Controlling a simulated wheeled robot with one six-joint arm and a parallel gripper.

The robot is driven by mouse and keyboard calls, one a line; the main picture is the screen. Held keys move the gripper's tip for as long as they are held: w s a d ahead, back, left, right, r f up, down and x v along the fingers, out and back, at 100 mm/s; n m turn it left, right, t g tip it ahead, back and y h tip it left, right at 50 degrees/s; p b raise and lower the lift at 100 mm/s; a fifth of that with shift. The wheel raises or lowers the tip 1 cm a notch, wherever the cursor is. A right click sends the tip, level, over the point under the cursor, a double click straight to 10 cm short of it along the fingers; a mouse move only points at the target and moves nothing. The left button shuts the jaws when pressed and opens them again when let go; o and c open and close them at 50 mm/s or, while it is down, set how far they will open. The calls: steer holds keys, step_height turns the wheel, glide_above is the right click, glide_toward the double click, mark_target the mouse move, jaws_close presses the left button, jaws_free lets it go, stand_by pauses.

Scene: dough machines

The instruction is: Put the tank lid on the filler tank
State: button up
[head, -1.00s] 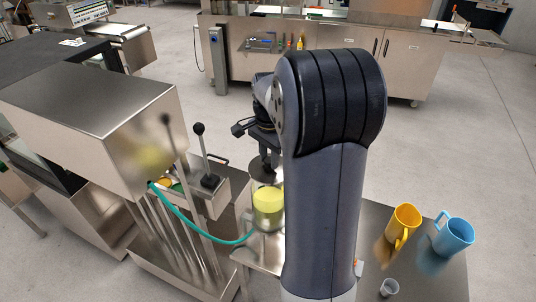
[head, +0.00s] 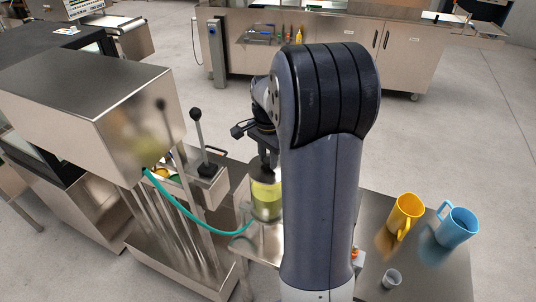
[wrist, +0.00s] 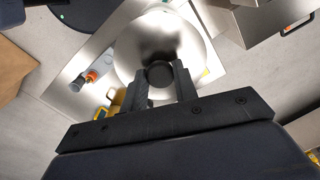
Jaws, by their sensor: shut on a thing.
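The steel tank lid (wrist: 133,52) is a shiny round disc with a black knob (wrist: 158,73). My gripper (wrist: 161,82) is shut on that knob in the wrist view. In the head view my gripper (head: 266,148) is directly above the filler tank (head: 266,203), a clear cylinder with yellow-green contents. The lid is at the tank's top there, mostly hidden by my arm and gripper. I cannot tell whether it rests fully on the rim. In the wrist view the lid hides the tank.
A filling machine (head: 95,95) with a teal hose (head: 190,214) and black-knobbed lever (head: 197,130) stands left of the tank. On the table at right are a yellow jug (head: 405,214), a blue jug (head: 457,226) and a small grey cup (head: 392,278). A counter stands behind.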

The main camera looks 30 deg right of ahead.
steer(key=shift+f, duration=0.45)
steer(key=shift+f+b, duration=0.75)
steer(key=shift+f, duration=0.15)
stand_by(0.3)
steer(key=o, duration=1.1)
step_height(320, 180, up, 11)
steer(key=shift+f+b, duration=0.1)
steer(key=shift+b, duration=0.45)
